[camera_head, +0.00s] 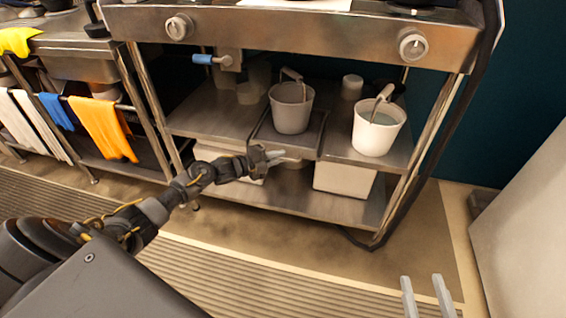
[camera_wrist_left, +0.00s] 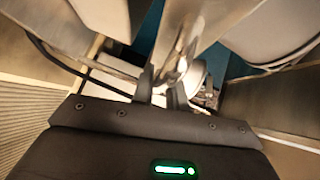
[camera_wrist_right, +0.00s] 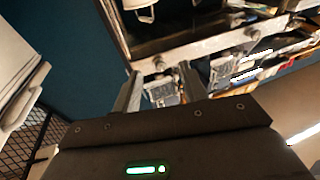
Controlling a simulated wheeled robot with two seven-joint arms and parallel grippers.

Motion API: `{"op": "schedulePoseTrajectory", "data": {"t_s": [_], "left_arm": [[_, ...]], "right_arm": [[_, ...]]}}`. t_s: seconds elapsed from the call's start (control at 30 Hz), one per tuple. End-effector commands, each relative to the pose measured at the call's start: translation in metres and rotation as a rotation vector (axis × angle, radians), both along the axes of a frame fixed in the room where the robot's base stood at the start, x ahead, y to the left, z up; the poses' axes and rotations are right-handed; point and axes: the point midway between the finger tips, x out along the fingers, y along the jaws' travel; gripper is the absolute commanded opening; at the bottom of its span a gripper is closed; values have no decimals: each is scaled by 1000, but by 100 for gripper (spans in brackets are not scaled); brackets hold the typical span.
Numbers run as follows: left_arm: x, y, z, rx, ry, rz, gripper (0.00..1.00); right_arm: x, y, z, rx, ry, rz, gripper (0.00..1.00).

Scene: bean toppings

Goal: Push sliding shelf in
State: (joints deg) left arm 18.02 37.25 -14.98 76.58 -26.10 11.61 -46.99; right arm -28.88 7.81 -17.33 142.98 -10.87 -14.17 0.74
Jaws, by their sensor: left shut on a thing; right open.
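The sliding shelf (camera_head: 310,146) is a dark metal tray at mid height in the steel counter unit, and its front edge sticks out a little. A grey bucket (camera_head: 291,112) with a handle stands on it. My left gripper (camera_head: 272,156) is at the shelf's front edge and shut on it. In the left wrist view the left fingers (camera_wrist_left: 163,92) are close together against a metal piece, and the exact contact is hard to see. My right gripper (camera_head: 428,290) is open and empty at the lower right, away from the unit. Its fingers (camera_wrist_right: 158,82) show apart in the right wrist view.
A white bucket (camera_head: 378,127) stands right of the sliding shelf. White bins (camera_head: 345,179) sit on the lower shelf (camera_head: 330,206). Colored towels (camera_head: 104,128) hang at the left. A pale cabinet (camera_head: 525,220) stands at the far right. The floor in front is clear.

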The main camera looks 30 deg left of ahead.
Motion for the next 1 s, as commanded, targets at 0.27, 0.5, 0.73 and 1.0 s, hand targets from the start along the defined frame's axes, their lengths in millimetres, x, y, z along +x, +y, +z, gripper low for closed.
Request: {"op": "schedulePoseTrajectory", "data": {"t_s": [0.27, 0.5, 0.73, 1.0], "left_arm": [[4, 3, 3, 2, -7, 9, 0], [4, 2, 3, 2, -7, 7, 36], [4, 1, 4, 0, -9, 5, 36], [-20, 16, 7, 4, -3, 6, 36]], "right_arm": [[0, 0, 1, 1, -2, 1, 43], [0, 0, 0, 1, -2, 0, 43], [0, 0, 1, 1, -2, 0, 43], [5, -10, -16, -53, 103, -35, 43]]}}
